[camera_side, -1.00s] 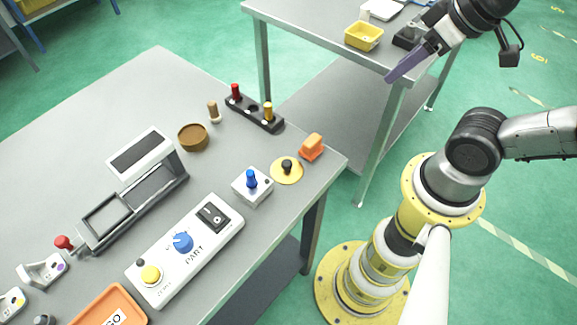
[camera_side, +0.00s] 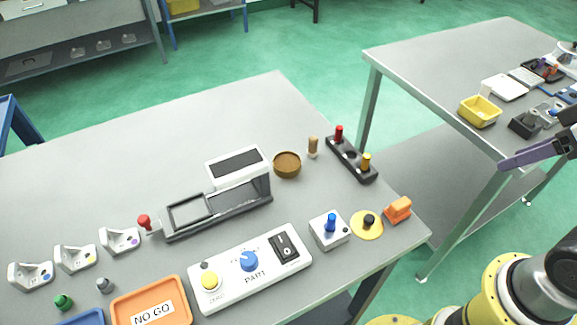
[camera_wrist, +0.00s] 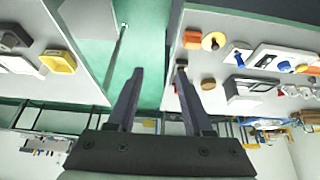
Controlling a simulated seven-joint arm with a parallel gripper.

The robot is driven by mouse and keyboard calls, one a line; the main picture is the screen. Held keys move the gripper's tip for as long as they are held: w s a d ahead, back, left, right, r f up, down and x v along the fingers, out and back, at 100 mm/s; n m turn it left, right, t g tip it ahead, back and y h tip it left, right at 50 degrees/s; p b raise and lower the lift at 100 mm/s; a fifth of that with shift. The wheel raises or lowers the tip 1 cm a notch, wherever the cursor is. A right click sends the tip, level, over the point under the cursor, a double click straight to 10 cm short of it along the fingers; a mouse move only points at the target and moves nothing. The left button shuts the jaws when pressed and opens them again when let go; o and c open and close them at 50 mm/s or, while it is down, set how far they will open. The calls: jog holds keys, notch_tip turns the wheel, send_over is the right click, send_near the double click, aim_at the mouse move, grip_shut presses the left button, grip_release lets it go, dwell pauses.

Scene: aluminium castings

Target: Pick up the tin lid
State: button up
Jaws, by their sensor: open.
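The tin lid seems to be the flat yellow disc with a black knob (camera_side: 356,232), lying on the near grey table by its right corner. It also shows in the wrist view (camera_wrist: 208,43), upper right. A round brown open container (camera_side: 287,169) stands apart from it, farther back. My gripper (camera_side: 515,160) is at the right edge of the side view, near the corner of the other table, well away from the lid. In the wrist view my gripper (camera_wrist: 158,72) has its two fingers apart with nothing between them.
An orange block (camera_side: 398,209) sits close beside the lid, and a white box with a blue knob (camera_side: 329,231) is on its other side. A black rack with red and yellow pegs (camera_side: 351,160) stands behind. A yellow bin (camera_side: 480,112) is on the other table.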

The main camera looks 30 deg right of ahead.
dwell(0.3)
jog(key=shift+o, duration=1.1)
